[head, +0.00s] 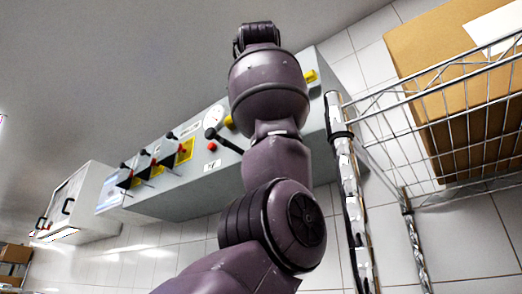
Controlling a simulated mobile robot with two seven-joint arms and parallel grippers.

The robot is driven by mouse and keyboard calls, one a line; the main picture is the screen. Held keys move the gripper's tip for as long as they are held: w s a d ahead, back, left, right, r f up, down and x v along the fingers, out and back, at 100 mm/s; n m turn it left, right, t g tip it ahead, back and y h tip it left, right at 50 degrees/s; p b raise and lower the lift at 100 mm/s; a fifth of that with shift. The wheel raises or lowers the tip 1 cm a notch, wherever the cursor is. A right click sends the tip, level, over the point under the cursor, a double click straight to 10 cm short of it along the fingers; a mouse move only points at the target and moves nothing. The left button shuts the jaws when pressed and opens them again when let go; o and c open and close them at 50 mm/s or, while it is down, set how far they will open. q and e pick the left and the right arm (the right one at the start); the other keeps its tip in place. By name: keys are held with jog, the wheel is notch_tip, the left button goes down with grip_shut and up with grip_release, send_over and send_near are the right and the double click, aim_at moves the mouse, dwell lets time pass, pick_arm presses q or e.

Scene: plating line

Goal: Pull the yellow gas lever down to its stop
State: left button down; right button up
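A grey control panel (190,188) hangs on the tiled wall. A yellow part (229,122) shows on it just left of my arm, partly hidden by the arm. Another yellow part (310,76) shows just right of the arm near the panel's right end. I cannot tell which of the two is the gas lever. A black lever with a round knob (210,133) slants beside the first yellow part. One of my arms rises through the middle of the view and covers part of the panel. No gripper fingers show.
The panel also carries a round gauge (213,116), a red button (212,146) and several black-handled switches (144,152). A wire rack (455,97) with a cardboard box (430,42) stands close on the right. A white cabinet (75,200) is at far left.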

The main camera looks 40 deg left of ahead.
pick_arm(q)
jog(key=shift+d, duration=0.1)
jog(key=c, duration=1.4)
grip_release()
jog(key=o, duration=0.5)
jog(key=shift+c, duration=0.2)
jog(key=shift+s+d, duration=0.1)
jog(key=b+v, duration=0.1)
jog(key=v, duration=0.9)
jog(key=shift+s+r, duration=0.2)
pick_arm(e)
jog(key=shift+a+f, duration=0.1)
jog(key=shift+f, duration=0.8)
